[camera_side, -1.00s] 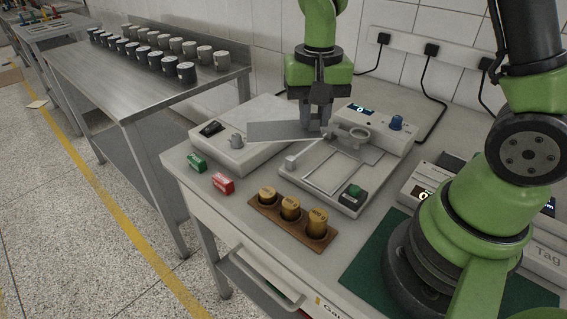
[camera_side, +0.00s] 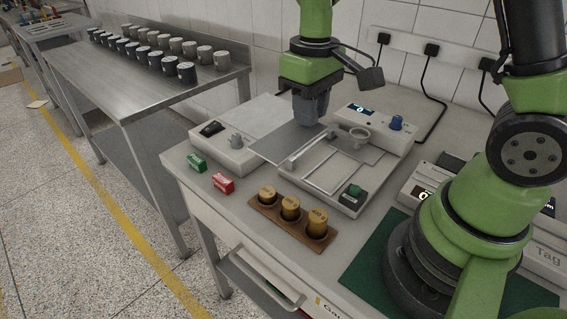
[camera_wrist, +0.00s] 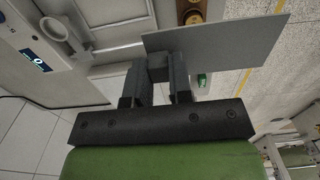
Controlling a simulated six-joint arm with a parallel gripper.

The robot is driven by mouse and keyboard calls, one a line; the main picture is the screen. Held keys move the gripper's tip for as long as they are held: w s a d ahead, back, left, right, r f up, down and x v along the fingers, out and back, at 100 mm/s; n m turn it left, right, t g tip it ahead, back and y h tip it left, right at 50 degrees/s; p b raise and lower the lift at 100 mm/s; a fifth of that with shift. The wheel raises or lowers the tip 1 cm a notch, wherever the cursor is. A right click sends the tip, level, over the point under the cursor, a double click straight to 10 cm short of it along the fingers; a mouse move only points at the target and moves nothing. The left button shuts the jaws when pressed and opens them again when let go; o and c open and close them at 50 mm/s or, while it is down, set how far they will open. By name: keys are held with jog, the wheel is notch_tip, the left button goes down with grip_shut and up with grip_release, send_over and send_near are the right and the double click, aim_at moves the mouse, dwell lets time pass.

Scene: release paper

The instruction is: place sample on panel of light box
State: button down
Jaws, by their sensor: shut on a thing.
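The sample is a flat grey sheet (camera_side: 287,143), held by one edge in my gripper (camera_side: 309,120). In the wrist view the sheet (camera_wrist: 225,42) spreads out from between the fingers of my gripper (camera_wrist: 161,72). The light box (camera_side: 222,150) is the pale unit at the left with a black switch and a knob. Its pale top panel (camera_side: 257,112) shows beside the sheet, which covers the front right part of it from this angle. I cannot tell whether the sheet touches the panel.
A device with a frame and clamp (camera_side: 335,165) stands right of the light box. Brass weights in a wooden block (camera_side: 290,208), a green block (camera_side: 197,162) and a red block (camera_side: 223,183) are in front. A side table (camera_side: 150,75) holds several cups.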

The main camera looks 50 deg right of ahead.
aim_at(321, 183)
jog(key=m, duration=0.4)
jog(key=shift+d+f+m, duration=0.3)
jog(key=shift+f, duration=0.1)
jog(key=d+f+m, duration=0.1)
jog(key=f+m, duration=0.1)
jog(key=m, duration=1.3)
jog(key=s+d+f+m, duration=0.1)
jog(key=d+f+m, duration=0.1)
jog(key=m, duration=1.4)
jog(key=shift+s+d+f, duration=0.15)
jog(key=shift+d+f, duration=0.05)
jog(key=shift+f, duration=0.2)
notch_tip(321, 183, down, 10)
jog(key=shift+r, duration=0.15)
